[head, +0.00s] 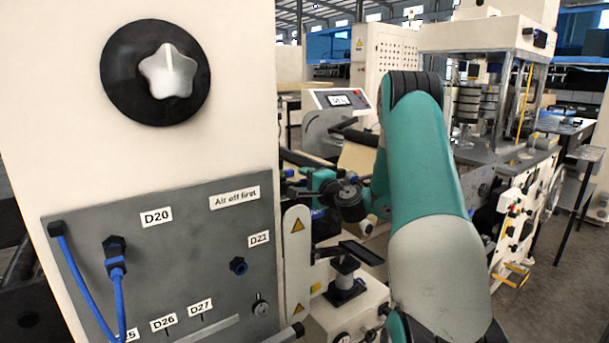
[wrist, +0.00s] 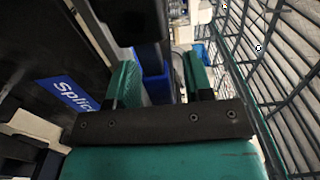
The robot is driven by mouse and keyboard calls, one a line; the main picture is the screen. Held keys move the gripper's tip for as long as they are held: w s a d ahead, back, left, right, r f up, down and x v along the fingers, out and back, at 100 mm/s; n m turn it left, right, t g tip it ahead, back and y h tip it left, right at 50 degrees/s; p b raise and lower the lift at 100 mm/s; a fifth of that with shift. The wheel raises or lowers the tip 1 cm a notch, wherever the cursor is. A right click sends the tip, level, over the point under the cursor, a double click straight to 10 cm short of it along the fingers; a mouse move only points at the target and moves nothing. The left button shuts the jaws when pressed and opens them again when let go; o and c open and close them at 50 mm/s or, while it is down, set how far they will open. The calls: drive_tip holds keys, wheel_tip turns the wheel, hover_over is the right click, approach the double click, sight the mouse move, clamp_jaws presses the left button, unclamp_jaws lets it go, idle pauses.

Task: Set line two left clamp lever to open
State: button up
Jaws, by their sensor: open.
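In the wrist view my gripper (wrist: 160,68) is open, its two teal fingers apart. A dark upright piece (wrist: 142,22) with a blue part (wrist: 155,88) below it shows in and beyond the gap between them. I cannot tell whether this is the line two left clamp lever, or whether either finger touches it. In the head view a small teal and dark part, likely my gripper's end, shows past the panel's right edge, partly hidden by my arm. No lever marked as line two left can be read there.
A white cabinet carries a star knob (head: 168,73) and a grey panel (head: 190,245) with blue hoses (head: 85,285) close on the left. A black-topped fixture (head: 347,272) stands below my wrist. A black surface with a blue Splice label (wrist: 75,93) lies left of the fingers.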

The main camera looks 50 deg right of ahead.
drive_tip(key=shift+w+d, duration=0.1)
drive_tip(key=shift+w, duration=0.35)
clamp_jaws()
drive_tip(key=w+a+r+n+b, duration=0.1)
drive_tip(key=a+r+n+b, duration=0.4)
drive_tip(key=n+b, duration=1.1)
drive_tip(key=shift+r+b, duration=0.45)
drive_tip(key=shift+b, duration=0.6)
drive_tip(key=shift+w, duration=0.1)
